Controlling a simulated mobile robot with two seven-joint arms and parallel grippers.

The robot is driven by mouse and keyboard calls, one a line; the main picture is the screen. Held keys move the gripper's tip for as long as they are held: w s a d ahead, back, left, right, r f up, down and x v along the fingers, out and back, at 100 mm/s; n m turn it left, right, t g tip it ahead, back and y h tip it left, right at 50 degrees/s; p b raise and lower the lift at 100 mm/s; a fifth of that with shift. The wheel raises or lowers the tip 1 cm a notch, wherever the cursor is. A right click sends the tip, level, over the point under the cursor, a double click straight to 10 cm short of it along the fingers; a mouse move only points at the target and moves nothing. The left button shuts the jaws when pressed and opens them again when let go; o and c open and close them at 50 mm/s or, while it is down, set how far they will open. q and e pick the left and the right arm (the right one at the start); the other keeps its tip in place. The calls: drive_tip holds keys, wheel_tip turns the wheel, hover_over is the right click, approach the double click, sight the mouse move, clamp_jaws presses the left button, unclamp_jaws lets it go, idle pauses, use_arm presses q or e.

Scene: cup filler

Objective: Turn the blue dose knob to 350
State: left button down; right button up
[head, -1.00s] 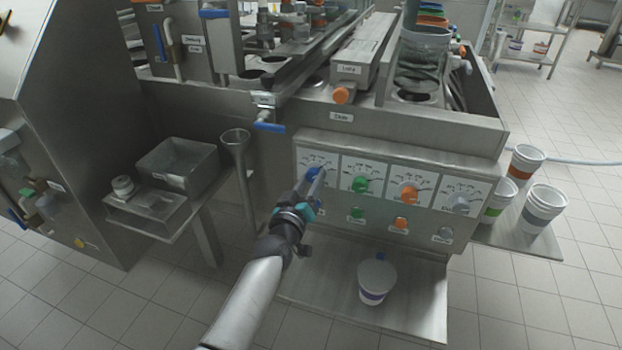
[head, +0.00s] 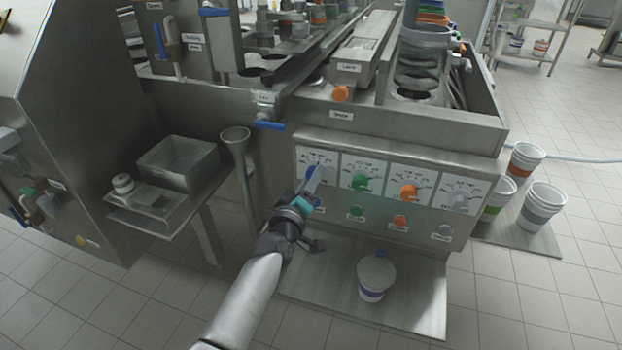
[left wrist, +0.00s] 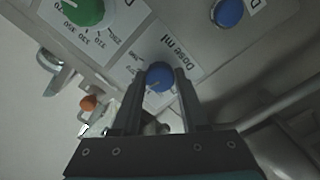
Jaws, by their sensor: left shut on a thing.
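The blue dose knob (left wrist: 160,76) sits on a white dial card marked "Dose ml" (left wrist: 184,47) in the left wrist view. A pale pointer line shows on its face. The numbers around it are too small or covered to read. My left gripper (left wrist: 158,82) has a finger on each side of the knob and is shut on it. In the head view my left gripper (head: 313,180) reaches the leftmost dial of the panel and mostly hides the blue knob. My right gripper is not in view.
Green (head: 360,182), orange (head: 408,191) and grey (head: 459,200) knobs sit to the right on the panel. Smaller knobs lie below them. A second blue knob (left wrist: 228,12) shows in the left wrist view. A lidded white tub (head: 376,277) stands on the lower shelf.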

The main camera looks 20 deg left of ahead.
use_arm(q)
drive_tip(key=shift+c, duration=2.1)
unclamp_jaws()
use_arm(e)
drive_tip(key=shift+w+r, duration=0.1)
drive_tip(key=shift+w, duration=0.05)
use_arm(q)
drive_tip(key=s+p, duration=0.4)
drive_tip(key=s, duration=1.1)
drive_tip(key=shift+s+a, duration=0.15)
drive_tip(key=shift+a, duration=0.1)
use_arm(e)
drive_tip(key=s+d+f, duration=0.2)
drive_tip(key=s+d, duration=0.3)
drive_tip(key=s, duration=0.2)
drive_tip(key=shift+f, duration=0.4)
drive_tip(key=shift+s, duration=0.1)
